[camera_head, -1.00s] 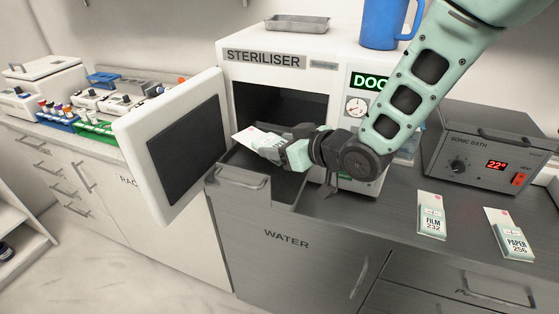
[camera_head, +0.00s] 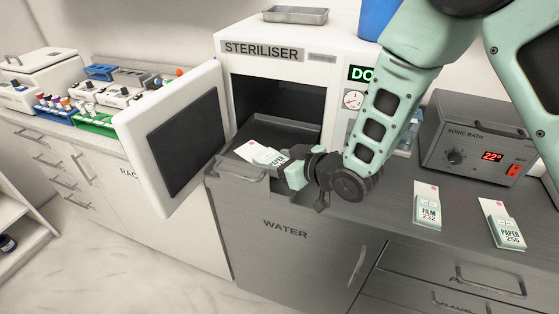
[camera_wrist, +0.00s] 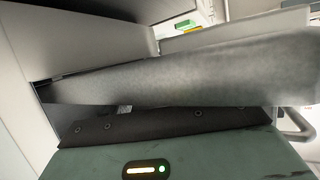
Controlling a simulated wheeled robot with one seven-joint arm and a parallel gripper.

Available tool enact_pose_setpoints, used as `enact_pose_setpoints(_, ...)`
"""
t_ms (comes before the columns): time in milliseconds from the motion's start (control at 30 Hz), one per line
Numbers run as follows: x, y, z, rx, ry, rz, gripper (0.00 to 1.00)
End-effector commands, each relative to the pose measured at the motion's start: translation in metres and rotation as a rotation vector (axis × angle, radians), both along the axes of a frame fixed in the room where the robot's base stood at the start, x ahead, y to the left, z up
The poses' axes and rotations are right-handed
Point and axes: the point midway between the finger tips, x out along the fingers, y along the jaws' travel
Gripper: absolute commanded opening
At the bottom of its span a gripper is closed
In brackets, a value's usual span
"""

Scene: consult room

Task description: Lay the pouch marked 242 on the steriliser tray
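A white and pale green pouch (camera_head: 262,153) lies on the dark steriliser tray (camera_head: 232,158), which sticks out of the open steriliser (camera_head: 272,78). Its number is too small to read. My gripper (camera_head: 290,172) is just to the right of the pouch, low over the tray's right side. Its fingers look parted, with the pouch outside them. In the wrist view, a broad grey surface (camera_wrist: 180,82) fills the middle and the pouch cannot be made out.
The steriliser's door (camera_head: 172,140) stands open at left. Pouches marked FILM 232 (camera_head: 427,207) and PAPER 256 (camera_head: 502,223) lie on the right counter, in front of the sonic bath (camera_head: 478,140). A metal dish (camera_head: 295,15) sits on top of the steriliser.

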Motion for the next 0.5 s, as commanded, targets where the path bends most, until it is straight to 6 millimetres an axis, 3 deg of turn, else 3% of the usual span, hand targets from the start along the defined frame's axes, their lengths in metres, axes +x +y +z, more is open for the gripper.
enact_pose_setpoints(33, 0.0, -0.0001, -0.0002, 0.0, 0.0, 0.0, 0.71)
enact_pose_setpoints(100, -0.0001, -0.0001, -0.0001, 0.0, 0.0, 0.0, 0.82)
enact_pose_setpoints(500, -0.0041, -0.0053, 0.0032, 0.0, 0.0, -0.001, 0.82)
